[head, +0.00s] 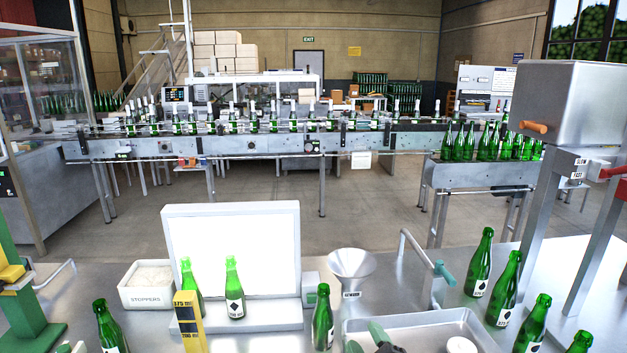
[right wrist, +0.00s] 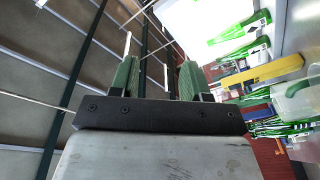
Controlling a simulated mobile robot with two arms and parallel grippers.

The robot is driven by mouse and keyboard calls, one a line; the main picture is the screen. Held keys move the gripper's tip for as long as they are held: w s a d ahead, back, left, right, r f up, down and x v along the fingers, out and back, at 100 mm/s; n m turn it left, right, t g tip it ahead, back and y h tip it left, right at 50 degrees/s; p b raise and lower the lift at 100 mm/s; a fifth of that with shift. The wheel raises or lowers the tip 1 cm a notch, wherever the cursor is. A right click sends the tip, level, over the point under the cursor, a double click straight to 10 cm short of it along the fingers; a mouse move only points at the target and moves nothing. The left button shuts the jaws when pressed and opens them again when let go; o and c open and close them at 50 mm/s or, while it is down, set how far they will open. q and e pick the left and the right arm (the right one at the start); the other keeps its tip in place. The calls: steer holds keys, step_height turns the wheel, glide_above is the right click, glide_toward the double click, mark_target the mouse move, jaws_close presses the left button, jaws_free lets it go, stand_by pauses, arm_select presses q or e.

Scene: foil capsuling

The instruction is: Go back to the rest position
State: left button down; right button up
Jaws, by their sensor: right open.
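My right gripper (head: 368,342) shows at the bottom of the head view, at the left end of a shallow metal tray (head: 420,326). Its two green fingers stand apart in the right wrist view (right wrist: 157,78), with nothing between them. My left gripper cannot be made out in the head view. Two green bottles stand before a white lit panel (head: 232,245); the right one (head: 234,290) has a dark diamond label. Another green bottle (head: 322,318) stands just left of my right gripper.
A funnel (head: 351,268), a stoppers box (head: 147,285) and a yellow height gauge (head: 189,322) stand on the bench. Several bottles (head: 480,262) stand at the right, near a metal machine (head: 570,105). A bottle conveyor (head: 270,143) runs behind, across open floor.

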steer(key=s+d+f+m+g+h, duration=0.6)
steer(key=s+d+f+m+g, duration=0.15)
steer(key=s+f, duration=0.4)
steer(key=s+d+f+m+g+y, duration=0.15)
steer(key=s+g, duration=0.25)
steer(key=s, duration=0.5)
steer(key=s+d+f+m+g, duration=0.2)
steer(key=s+g, duration=0.2)
steer(key=s, duration=0.5)
step_height(320, 180, down, 31)
steer(key=b, duration=0.5)
steer(key=s+d+f+g+b, duration=0.1)
steer(key=s+f+b, duration=0.1)
steer(key=s+f, duration=0.6)
steer(key=s+d+f+g+b, duration=0.1)
steer(key=s+d+f+b, duration=0.1)
steer(key=s+f, duration=0.6)
step_height(320, 180, down, 5)
steer(key=shift+s+f+n+b, duration=0.25)
steer(key=shift+n+b, duration=0.15)
steer(key=shift+b, duration=0.1)
